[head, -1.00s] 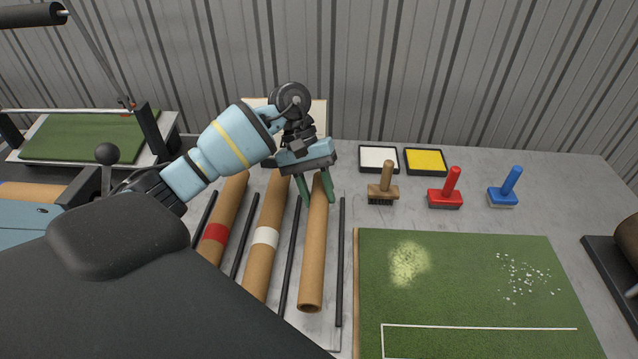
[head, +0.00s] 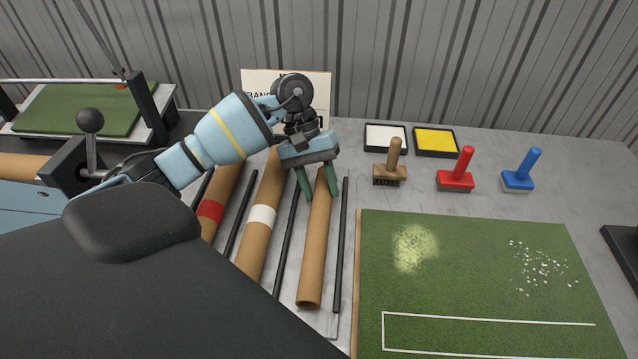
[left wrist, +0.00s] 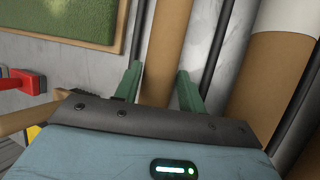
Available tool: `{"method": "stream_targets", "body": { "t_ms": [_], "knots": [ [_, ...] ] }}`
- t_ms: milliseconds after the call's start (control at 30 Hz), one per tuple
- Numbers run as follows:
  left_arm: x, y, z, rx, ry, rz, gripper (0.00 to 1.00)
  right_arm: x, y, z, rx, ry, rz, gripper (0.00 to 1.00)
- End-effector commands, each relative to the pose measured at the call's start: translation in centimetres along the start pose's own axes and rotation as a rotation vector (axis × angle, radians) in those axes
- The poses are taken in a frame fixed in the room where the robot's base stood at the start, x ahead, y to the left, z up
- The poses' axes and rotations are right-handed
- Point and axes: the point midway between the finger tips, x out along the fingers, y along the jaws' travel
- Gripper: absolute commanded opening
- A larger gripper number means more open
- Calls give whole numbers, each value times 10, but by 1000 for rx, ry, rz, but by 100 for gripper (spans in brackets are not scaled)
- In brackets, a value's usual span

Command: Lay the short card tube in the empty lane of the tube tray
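The short card tube (head: 314,250) is plain brown and lies lengthwise over the lane between the two right-hand dark rods of the tube tray (head: 333,322). My left gripper (head: 322,198) has its green fingers on either side of the tube near its far end. In the left wrist view the tube (left wrist: 170,30) runs between the fingertips (left wrist: 160,72), which look closed on its sides. I cannot tell whether the tube touches the lane floor. My right gripper is not in view.
A white-banded tube (head: 253,243) and a red-banded tube (head: 222,185) fill the lanes to the left. A turf mat (head: 470,255) lies to the right. Brown (head: 390,174), red (head: 456,181) and blue (head: 519,181) brushes stand behind it, near white and yellow trays (head: 436,141).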

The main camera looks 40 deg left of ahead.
Motion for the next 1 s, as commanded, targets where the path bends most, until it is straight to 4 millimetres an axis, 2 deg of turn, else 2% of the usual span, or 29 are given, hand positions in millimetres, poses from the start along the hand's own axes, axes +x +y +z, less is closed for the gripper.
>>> {"method": "stream_targets", "body": {
  "t_ms": [33,100,133,667,767,1000],
  "knots": [
    [2,-3,0,-4,-2,-7,51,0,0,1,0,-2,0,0],
    [2,-3,0,-6,-3,-9,61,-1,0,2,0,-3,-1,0],
    [2,-4,0,-6,-3,-10,61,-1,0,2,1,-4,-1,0],
    [3,-8,-2,-15,-7,-21,61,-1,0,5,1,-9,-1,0],
    [-6,-8,-2,-14,-5,-20,61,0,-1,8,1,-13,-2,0],
    [-47,-2,-1,-6,1,-9,61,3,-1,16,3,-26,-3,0]
  ]
}}
